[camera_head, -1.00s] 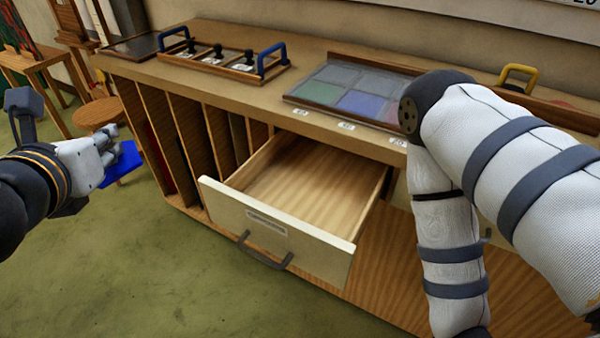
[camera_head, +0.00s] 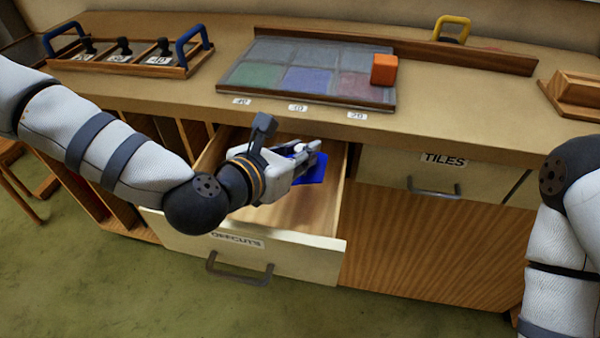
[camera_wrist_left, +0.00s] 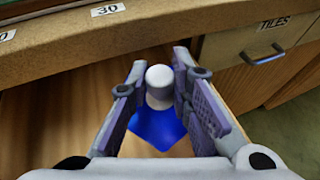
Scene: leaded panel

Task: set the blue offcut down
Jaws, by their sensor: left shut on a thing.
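My left gripper (camera_head: 306,160) is over the open drawer (camera_head: 295,258), whose front label reads like "OFFCUTS". It is shut on the blue offcut (camera_head: 314,171), apparently by a white knob (camera_wrist_left: 160,86) that sits between the fingers in the left wrist view. The blue offcut (camera_wrist_left: 157,128) shows there as a flat blue sheet under the knob and fingertips, above the drawer's wooden floor (camera_wrist_left: 50,125). The gap between offcut and drawer floor is hard to judge. The gripper hides part of the offcut in the head view. My right gripper is out of view.
The bench top (camera_head: 480,95) behind the drawer holds a leaded panel (camera_head: 300,65), an orange block (camera_head: 384,69) and a rack with blue handles (camera_head: 130,60). A shut drawer labelled "TILES" (camera_head: 440,178) is to the right. The drawer's visible floor looks bare.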

